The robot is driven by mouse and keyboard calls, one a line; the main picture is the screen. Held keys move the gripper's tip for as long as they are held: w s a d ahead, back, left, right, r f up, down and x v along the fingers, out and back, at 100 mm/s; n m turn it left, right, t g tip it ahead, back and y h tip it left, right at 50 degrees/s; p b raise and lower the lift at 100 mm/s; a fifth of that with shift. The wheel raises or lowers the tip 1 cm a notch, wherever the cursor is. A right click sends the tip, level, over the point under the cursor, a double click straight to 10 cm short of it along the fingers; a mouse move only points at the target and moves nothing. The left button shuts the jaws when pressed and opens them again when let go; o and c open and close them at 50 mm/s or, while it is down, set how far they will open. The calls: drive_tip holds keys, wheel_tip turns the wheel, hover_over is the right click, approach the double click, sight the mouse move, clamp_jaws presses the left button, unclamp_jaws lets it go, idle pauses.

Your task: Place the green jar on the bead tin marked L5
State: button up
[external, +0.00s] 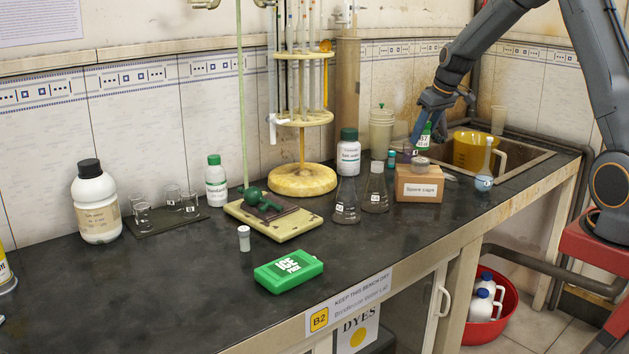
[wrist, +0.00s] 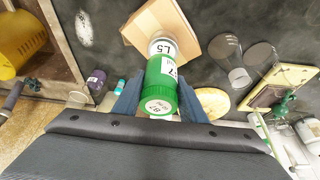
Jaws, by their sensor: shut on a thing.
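The green jar (external: 424,139) is upright between the fingers of my gripper (external: 426,122), which is shut on it. In the wrist view the jar (wrist: 160,73) lies between both blue fingers, its lid toward the camera. The bead tin (wrist: 163,47) bears the mark L5 and shows just past the jar's far end. In the external view this small tin (external: 420,163) sits on top of the cardboard box marked Spare caps (external: 418,188). The jar is directly above the tin, very close. I cannot tell whether they touch.
Two conical flasks (external: 346,203) stand left of the box. Small bottles (external: 391,160) stand close behind the box.

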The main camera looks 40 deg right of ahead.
sight(422, 144)
drive_tip(key=shift+f+p, duration=0.35)
drive_tip(key=shift+f, duration=1.3)
drive_tip(key=shift+f, duration=0.15)
drive_tip(key=o, duration=1.1)
drive_tip(key=shift+r, duration=0.3)
drive_tip(key=b+v, duration=0.2)
drive_tip(key=v, duration=1)
drive_tip(key=s+a+f+g, duration=0.1)
drive_tip(key=s+a+f, duration=0.4)
drive_tip(key=s, duration=0.3)
drive_tip(key=s+a+f+g, duration=0.1)
drive_tip(key=s+a+f, duration=0.5)
drive_tip(key=s+a, duration=0.2)
drive_tip(key=s+a+f+g, duration=0.1)
drive_tip(key=s+a+f, duration=0.4)
drive_tip(key=s+a, duration=0.2)
drive_tip(key=shift+s+a+f+g, duration=0.1)
drive_tip(key=shift+s+f+g, duration=0.1)
drive_tip(key=shift+s, duration=0.35)
drive_tip(key=shift+s+a+f+g, duration=0.1)
drive_tip(key=shift+s+f, duration=0.05)
drive_tip(key=shift+s, duration=0.35)
